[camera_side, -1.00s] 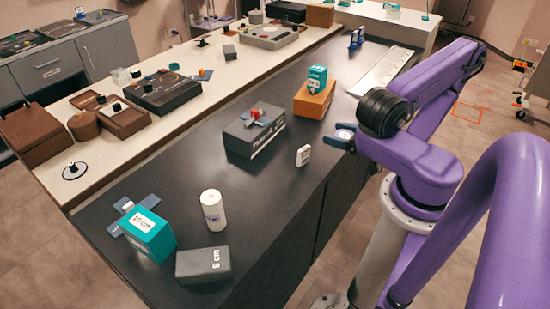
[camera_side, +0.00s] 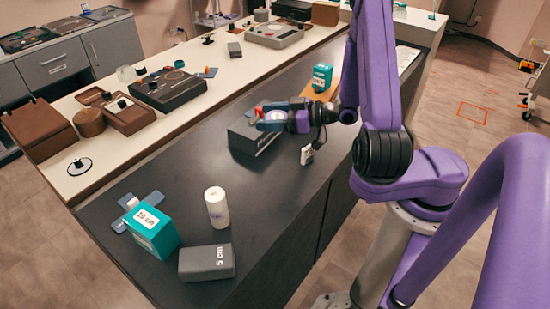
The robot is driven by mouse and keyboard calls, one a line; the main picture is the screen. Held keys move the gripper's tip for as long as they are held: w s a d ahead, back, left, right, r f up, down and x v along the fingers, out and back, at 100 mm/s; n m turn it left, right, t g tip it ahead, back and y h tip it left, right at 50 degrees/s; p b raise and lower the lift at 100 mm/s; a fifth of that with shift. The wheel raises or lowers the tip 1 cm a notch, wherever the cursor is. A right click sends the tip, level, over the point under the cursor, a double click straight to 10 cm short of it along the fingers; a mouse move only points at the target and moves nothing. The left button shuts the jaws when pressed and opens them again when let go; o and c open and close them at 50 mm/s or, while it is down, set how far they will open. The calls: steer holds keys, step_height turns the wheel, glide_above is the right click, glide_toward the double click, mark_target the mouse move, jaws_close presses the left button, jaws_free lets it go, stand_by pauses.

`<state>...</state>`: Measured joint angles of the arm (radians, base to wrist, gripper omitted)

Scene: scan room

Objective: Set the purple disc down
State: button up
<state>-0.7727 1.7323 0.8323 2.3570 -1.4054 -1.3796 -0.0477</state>
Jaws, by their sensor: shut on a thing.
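My gripper (camera_side: 266,118) is over the dark box with white lettering (camera_side: 247,140), near its top. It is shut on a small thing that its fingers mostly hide. I cannot make out a purple disc in the side view. A bit of red (camera_side: 259,112) shows at the fingertips; I cannot tell whether it is held or lies on the box. The blue-grey cross-shaped piece on that box is largely hidden behind the gripper.
A white cylinder (camera_side: 216,208), a teal box (camera_side: 152,231) and a grey block (camera_side: 207,262) stand on the near black counter (camera_side: 260,205). A small white block (camera_side: 306,155) is right of the dark box. Another teal box (camera_side: 322,77) stands farther back. The counter's middle is clear.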

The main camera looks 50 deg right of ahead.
steer(key=shift+w+a+r+m+t+h, duration=0.25)
steer(key=shift+w+a+m+h, duration=0.15)
steer(key=shift+w+m+h, duration=0.6)
steer(key=shift+w+a+r+m+t+h, duration=0.15)
steer(key=shift+w+a+m+t+h, duration=0.2)
steer(key=shift+w+m+h, duration=0.7)
steer(key=shift+w+a+r+m+t+h, duration=0.2)
steer(key=shift+w+a+m+h, duration=0.3)
steer(key=shift+h, duration=0.95)
steer(key=shift+s+d, duration=0.15)
steer(key=shift+d, duration=0.05)
steer(key=s+d+f, duration=0.3)
steer(key=s+d, duration=0.2)
steer(key=d, duration=0.1)
steer(key=s+d+f+m+h, duration=0.1)
steer(key=s+d+f, duration=0.3)
steer(key=s+d, duration=0.2)
steer(key=s+d+f+h, duration=0.1)
steer(key=s+d+f, duration=0.2)
steer(key=s+d, duration=0.2)
steer(key=shift+s+d+f+m, duration=0.15)
steer(key=shift+d+f+m, duration=0.15)
steer(key=shift+d, duration=0.45)
steer(key=s+d+r+h, duration=0.1)
steer(key=s+d, duration=0.1)
steer(key=s, duration=0.6)
steer(key=shift+m, duration=0.35)
